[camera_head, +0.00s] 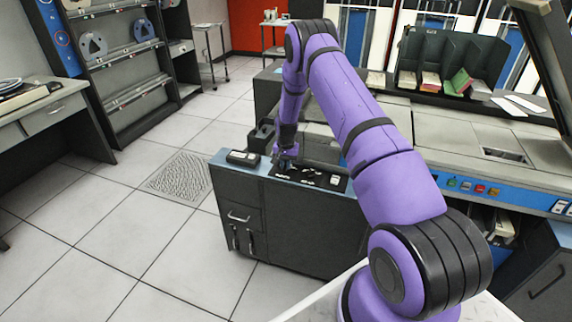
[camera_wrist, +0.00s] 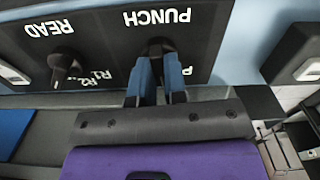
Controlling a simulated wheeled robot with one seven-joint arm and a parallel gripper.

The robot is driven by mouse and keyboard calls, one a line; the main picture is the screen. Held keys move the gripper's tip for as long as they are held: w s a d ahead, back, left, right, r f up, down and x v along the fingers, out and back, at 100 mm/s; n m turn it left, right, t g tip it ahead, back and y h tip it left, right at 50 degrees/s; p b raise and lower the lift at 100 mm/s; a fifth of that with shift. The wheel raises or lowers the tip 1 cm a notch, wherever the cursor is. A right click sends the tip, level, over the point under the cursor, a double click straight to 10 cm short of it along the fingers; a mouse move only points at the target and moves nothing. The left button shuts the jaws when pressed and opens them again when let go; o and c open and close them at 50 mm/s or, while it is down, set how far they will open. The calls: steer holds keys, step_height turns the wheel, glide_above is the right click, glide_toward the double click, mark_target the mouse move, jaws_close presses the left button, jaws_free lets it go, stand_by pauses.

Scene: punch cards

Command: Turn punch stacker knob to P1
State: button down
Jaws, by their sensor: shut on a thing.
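The punch stacker knob (camera_wrist: 158,46) is a dark knob under the white PUNCH label on a black panel (camera_wrist: 112,40), and the lettering is upside down in the wrist view. My gripper (camera_wrist: 157,72) has its two blue-grey fingers on either side of this knob and is shut on it. The fingers hide much of the knob, so its pointing direction cannot be told. A white P mark shows just right of the right finger; the rest of the marks are hidden. In the head view my gripper (camera_head: 287,160) is down at the panel (camera_head: 318,178).
A similar READ knob (camera_wrist: 62,62) stands to the left, beside R1 and R2 marks. A small dark device (camera_head: 243,157) lies on the cabinet top left of my gripper. A dark card rack (camera_head: 440,65) stands on the machine behind. The floor left of the cabinet is clear.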

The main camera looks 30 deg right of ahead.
steer(key=n, duration=0.4)
steer(key=shift+n, duration=1.6)
steer(key=c, duration=1.2)
jaws_free()
steer(key=shift+o, duration=0.2)
step_height(320, 180, up, 11)
steer(key=shift+f, duration=0.1)
